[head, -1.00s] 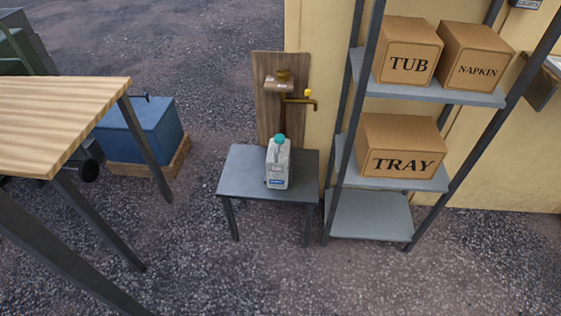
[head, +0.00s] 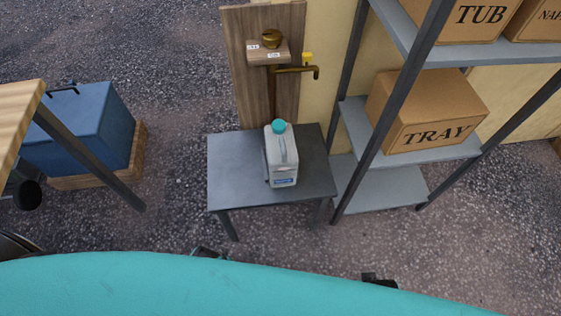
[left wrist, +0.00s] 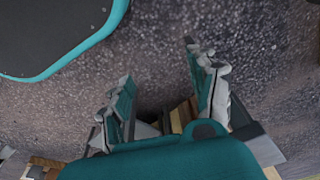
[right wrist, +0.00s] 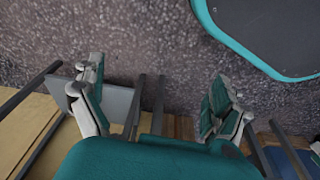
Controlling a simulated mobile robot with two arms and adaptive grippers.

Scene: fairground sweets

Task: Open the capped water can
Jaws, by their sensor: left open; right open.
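The water can (head: 281,162), a pale translucent jug with a blue label, stands upright on a small grey table (head: 232,170) in the head view. A teal cap (head: 278,127) sits on its top. In the left wrist view my left gripper (left wrist: 158,88) is open with nothing between its fingers. In the right wrist view my right gripper (right wrist: 152,90) is open and empty. Both grippers are apart from the can. Neither wrist view clearly shows the can. Small dark parts at the head view's lower edge may be mine.
A brass tap (head: 295,70) on a wooden board (head: 240,80) stands behind the table. A grey shelf rack (head: 400,178) with labelled boxes, such as the TRAY box (head: 425,110), stands close on the right. A blue chest (head: 85,130) and a wooden table (head: 15,110) are left. Gravel in front is clear.

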